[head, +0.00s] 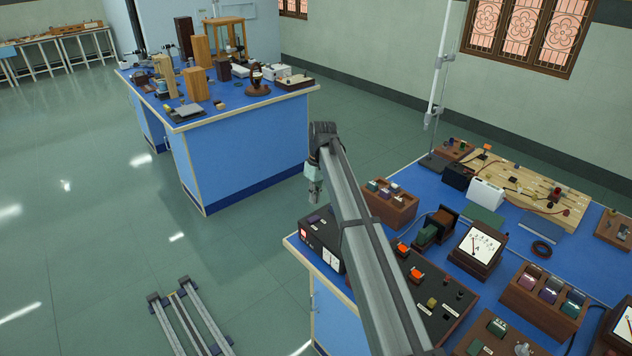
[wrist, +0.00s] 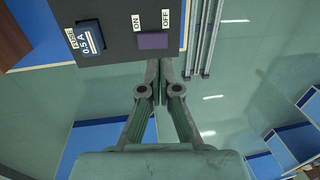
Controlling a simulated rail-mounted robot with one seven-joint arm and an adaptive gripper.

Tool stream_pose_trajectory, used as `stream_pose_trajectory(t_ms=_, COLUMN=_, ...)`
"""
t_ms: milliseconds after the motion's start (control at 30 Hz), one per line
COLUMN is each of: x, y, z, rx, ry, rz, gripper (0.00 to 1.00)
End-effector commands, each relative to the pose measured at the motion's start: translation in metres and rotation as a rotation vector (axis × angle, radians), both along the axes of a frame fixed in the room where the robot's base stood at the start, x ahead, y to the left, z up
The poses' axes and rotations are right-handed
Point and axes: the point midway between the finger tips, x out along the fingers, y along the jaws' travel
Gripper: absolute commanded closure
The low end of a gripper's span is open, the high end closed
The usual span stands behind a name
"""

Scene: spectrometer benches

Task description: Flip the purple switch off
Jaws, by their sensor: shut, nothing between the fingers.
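The purple switch (wrist: 153,41) is a small rocker on a black box (wrist: 105,25). The ON label is above its left part and the OFF label above its right part in the wrist view. Which side is pressed in cannot be told. In the head view the switch (head: 314,219) is a small patch on top of the box at the bench's left corner. My gripper (wrist: 160,66) is shut and empty, its tips just below the switch in the wrist view, with no contact visible. In the head view my gripper (head: 315,195) hangs above the box's far end.
A blue fuse piece (wrist: 88,37) sits beside the switch on the box. A panel with red switches (head: 416,275), a wooden block of coloured pieces (head: 392,205) and meters (head: 478,246) crowd the bench. Open floor lies left of it; another blue bench (head: 245,160) stands beyond.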

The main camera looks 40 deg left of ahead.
Motion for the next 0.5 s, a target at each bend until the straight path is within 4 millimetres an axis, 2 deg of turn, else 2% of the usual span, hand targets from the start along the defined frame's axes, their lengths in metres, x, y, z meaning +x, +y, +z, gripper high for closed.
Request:
stream_pose_trajectory(t_ms=233, x=-0.007, y=0.001, z=-0.041, rx=-0.002, ry=0.001, rz=0.000, gripper=1.00)
stream_pose_trajectory(t_ms=500, x=-0.009, y=0.002, z=-0.064, rx=0.000, ry=0.000, rz=0.000, gripper=1.00)
